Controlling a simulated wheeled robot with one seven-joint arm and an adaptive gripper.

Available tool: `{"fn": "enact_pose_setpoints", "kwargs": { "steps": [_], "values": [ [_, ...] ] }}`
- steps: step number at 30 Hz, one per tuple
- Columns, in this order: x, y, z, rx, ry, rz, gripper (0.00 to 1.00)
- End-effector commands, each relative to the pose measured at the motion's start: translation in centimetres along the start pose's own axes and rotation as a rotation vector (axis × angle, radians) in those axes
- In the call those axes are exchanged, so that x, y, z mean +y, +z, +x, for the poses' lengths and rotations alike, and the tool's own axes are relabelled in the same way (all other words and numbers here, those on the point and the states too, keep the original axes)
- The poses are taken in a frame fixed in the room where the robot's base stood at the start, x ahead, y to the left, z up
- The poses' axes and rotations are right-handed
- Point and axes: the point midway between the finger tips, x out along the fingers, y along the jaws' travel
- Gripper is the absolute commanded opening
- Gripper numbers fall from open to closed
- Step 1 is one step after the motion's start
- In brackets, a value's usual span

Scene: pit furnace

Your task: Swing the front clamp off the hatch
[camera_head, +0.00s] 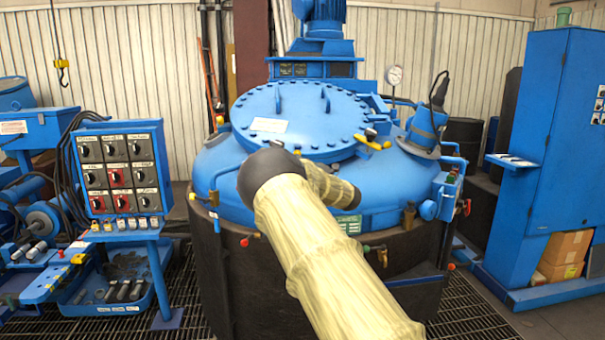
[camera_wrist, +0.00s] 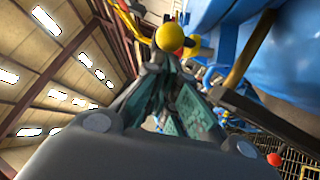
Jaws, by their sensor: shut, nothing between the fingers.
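The round bolted hatch lid (camera_head: 300,108) lies on top of the blue furnace vessel (camera_head: 215,170) in the head view, and it looks shut. A yellow-handled clamp (camera_head: 374,143) sits at its front right rim. My arm covers part of the front rim, so anything behind it is hidden. My gripper shows in the wrist view (camera_wrist: 168,75), its teal fingers drawn together with nothing between them. A yellow ball knob (camera_wrist: 169,37) on a bar shows just beyond the fingertips; I cannot tell whether they touch or whether it is the front clamp's handle.
A control panel (camera_head: 120,170) on a stand is at left. A blue cabinet (camera_head: 565,150) stands at right. A pointed blue-grey hat-shaped thing (camera_head: 425,130) rests on the vessel's right shoulder. A dark bar (camera_wrist: 248,70) and blue surfaces lie close right of the fingers in the wrist view.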

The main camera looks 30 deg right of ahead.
Motion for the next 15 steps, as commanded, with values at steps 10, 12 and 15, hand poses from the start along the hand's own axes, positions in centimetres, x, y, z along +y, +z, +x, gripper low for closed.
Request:
{"fn": "enact_pose_setpoints", "kwargs": {
  "steps": [10,12,15],
  "values": [
    [0.2,1.6,0.6,0.005,0.004,0.002,0.00],
    [0.4,1.9,0.6,0.003,0.004,0.001,0.00],
    [0.6,2.3,0.6,0.000,0.005,-0.001,0.00]
  ]
}}
